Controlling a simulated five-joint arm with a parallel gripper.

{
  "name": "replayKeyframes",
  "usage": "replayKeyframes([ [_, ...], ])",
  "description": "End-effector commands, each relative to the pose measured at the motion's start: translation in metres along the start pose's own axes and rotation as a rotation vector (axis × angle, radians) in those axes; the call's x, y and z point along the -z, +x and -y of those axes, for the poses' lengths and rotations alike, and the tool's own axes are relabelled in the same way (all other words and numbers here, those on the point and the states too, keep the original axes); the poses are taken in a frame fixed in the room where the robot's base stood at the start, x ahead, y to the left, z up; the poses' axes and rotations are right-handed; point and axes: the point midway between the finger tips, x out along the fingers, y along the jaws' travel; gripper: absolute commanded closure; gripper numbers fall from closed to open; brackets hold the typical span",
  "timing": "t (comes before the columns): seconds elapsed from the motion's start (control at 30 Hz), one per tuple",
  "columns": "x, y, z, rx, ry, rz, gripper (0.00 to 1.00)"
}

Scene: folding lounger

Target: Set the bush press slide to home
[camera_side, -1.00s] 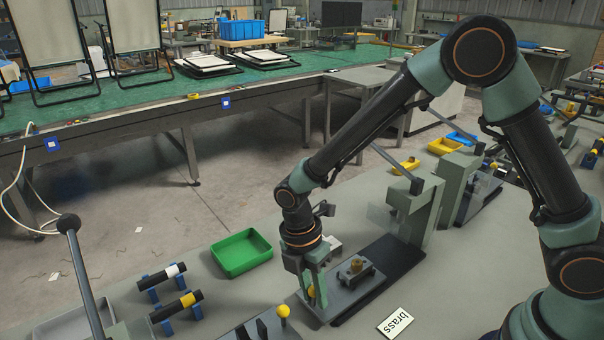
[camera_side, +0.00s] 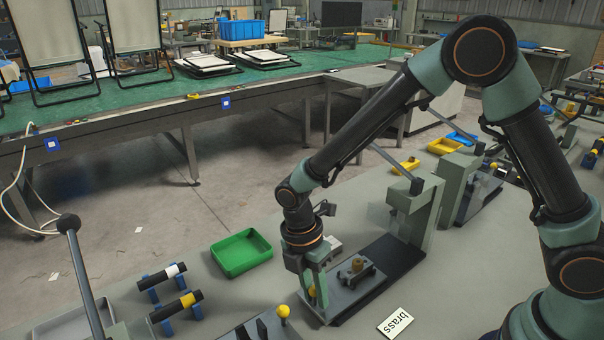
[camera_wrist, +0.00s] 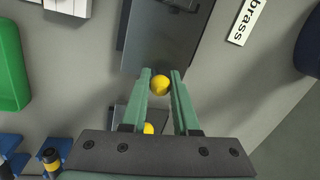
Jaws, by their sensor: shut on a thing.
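The bush press (camera_side: 426,205) is a grey-green frame on a dark base at the middle right of the side view. Its slide (camera_side: 368,281) is a grey plate carrying a small holder with a brass-coloured piece (camera_side: 357,264). The slide sits out on the front-left part of the base, clear of the press head. A yellow ball knob (camera_side: 312,291) is at its near end. My gripper (camera_side: 317,293) points down and is shut on this knob. In the wrist view, the knob (camera_wrist: 160,85) sits between the tips of my gripper (camera_wrist: 160,78), with the slide (camera_wrist: 160,40) beyond.
A white "brass" card (camera_side: 396,323) lies right of the base. A green tray (camera_side: 241,254) stands to the left. Another yellow knob (camera_side: 283,311) is close by at lower left. Black rollers on blue stands (camera_side: 176,305) and a lever (camera_side: 83,275) are farther left.

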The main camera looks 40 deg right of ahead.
Motion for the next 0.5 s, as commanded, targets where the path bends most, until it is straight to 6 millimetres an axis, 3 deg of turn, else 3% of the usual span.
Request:
replayKeyframes([
  [0.5,-0.112,0.007,0.02,0.004,0.008,-0.058,1.0],
])
